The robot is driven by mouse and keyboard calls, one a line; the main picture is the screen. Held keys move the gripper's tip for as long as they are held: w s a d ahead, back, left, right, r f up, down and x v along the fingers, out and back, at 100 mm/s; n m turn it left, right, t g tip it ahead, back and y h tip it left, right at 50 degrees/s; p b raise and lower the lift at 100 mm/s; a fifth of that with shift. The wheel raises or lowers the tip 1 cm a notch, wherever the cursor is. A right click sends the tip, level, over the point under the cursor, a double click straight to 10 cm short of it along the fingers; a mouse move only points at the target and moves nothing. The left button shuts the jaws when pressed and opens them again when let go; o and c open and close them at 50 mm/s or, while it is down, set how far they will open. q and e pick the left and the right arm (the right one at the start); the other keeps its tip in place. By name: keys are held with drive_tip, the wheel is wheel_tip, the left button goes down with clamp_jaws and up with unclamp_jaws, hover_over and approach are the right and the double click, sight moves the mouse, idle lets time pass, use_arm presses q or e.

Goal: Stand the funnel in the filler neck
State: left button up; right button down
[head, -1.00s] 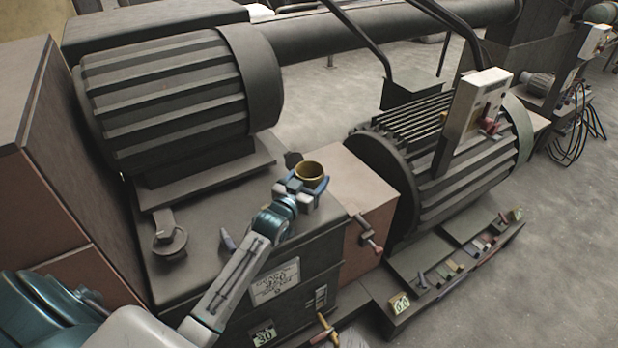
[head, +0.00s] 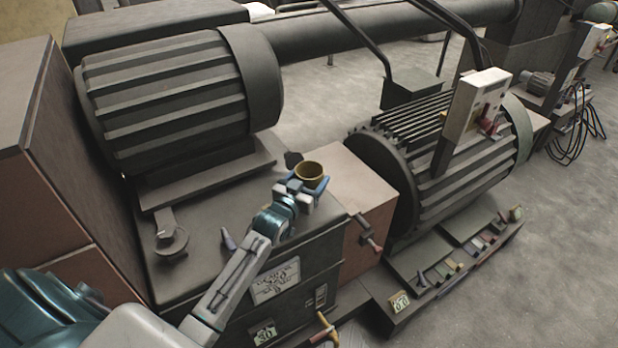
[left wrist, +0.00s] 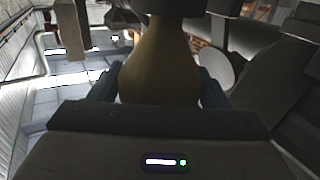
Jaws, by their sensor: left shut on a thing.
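The funnel (head: 309,170) is a brass-yellow piece with a wide round mouth facing up in the head view. My left gripper (head: 303,187) is shut on it and holds it upright over the right rear part of the dark machine housing. The left wrist view shows the funnel's yellow-brown side (left wrist: 158,72) between the two fingers. Its lower end is hidden in the head view. A round ring-like fitting (head: 170,243) on the housing top, to the left of the gripper, may be the filler neck; I cannot tell for sure. My right gripper is not in view.
A ribbed motor (head: 175,95) stands behind the housing top (head: 200,270). A small purple-grey peg (head: 228,239) stands between the ring fitting and my arm. A pinkish box (head: 365,195) and a second ribbed motor (head: 450,165) are to the right.

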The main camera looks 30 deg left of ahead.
use_arm(q)
drive_tip(key=shift+f, duration=0.1)
drive_tip(key=o, duration=1.1)
drive_tip(key=shift+s, duration=0.1)
drive_tip(key=shift+s+f, duration=0.15)
drive_tip(key=shift+s, duration=0.1)
drive_tip(key=s+b, duration=0.3)
drive_tip(key=s, duration=0.6)
drive_tip(key=shift+s, duration=0.3)
drive_tip(key=shift+s+r, duration=0.25)
drive_tip(key=shift+s, duration=0.05)
